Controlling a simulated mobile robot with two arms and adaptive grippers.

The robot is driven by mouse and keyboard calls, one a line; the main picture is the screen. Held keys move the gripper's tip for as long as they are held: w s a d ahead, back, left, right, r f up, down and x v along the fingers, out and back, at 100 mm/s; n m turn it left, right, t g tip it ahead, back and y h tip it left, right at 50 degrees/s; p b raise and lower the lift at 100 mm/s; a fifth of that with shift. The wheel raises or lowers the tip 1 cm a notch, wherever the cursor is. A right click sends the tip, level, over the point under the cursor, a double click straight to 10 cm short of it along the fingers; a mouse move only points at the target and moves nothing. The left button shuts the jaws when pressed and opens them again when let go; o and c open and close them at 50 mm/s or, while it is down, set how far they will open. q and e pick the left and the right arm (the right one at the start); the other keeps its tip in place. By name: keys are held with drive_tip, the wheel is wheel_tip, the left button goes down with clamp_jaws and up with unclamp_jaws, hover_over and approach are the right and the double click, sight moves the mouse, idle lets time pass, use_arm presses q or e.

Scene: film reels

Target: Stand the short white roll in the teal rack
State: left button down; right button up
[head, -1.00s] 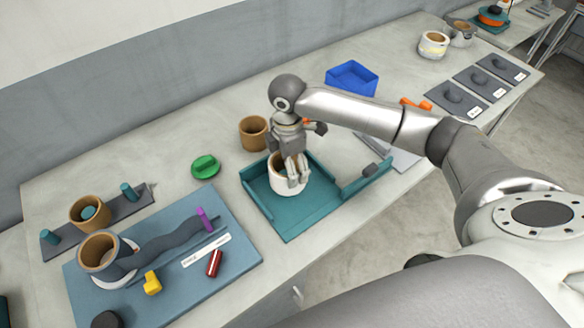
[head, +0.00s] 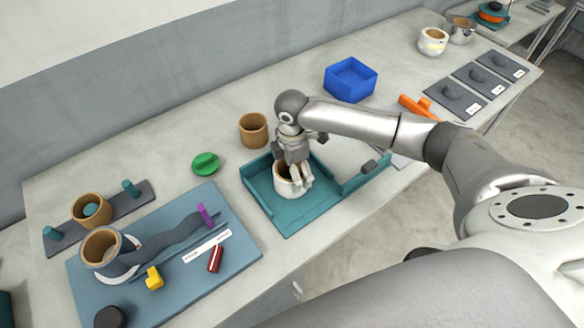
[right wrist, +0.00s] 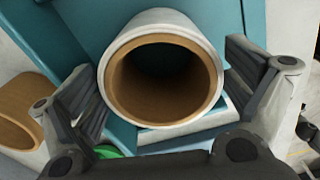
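The short white roll (head: 281,181), white outside with a tan lining, stands upright on the floor of the teal rack (head: 290,218), inside its low walls. My right gripper (head: 297,178) is over the roll, with fingers at its side that partly hide it. In the right wrist view, I look into the roll's open end (right wrist: 165,85). The fingers of the right gripper (right wrist: 168,92) are spread on either side of it and look open, with a narrow gap at the right finger. My left gripper is not in view.
A tan roll (head: 253,130) and a green piece (head: 205,163) stand behind the rack. A blue bin (head: 350,80) is at the back. A blue board (head: 230,255) with small parts lies left. Another white roll (head: 432,42) stands far right.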

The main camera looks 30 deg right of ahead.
drive_tip(key=shift+r, duration=0.15)
wheel_tip(320, 180, up, 12)
drive_tip(key=b, duration=0.2)
idle(0.5)
